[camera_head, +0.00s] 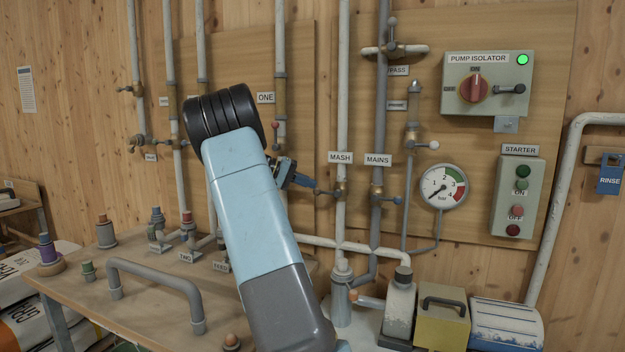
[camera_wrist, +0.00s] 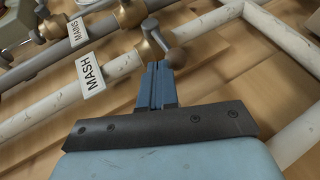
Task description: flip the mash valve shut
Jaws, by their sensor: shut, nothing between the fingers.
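The mash valve (camera_head: 342,188) is a brass body on the pale upright pipe under the "MASH" label (camera_head: 340,158). In the wrist view the valve (camera_wrist: 149,42) has a short grey lever ending in a round knob (camera_wrist: 175,58). The lever looks set across the pipe, toward my gripper. My gripper (camera_head: 312,184) is just left of the valve in the head view, partly hidden by my arm. In the wrist view my gripper (camera_wrist: 158,68) is shut and empty, its blue fingertips right at the knob. I cannot tell whether they touch.
The mains valve (camera_head: 376,190) stands close to the right, its lever pointing right. A pressure gauge (camera_head: 442,187) and the pump isolator (camera_head: 487,83) with a lit green lamp are further right. A bench (camera_head: 140,290) with a grey rail (camera_head: 160,275) lies at lower left.

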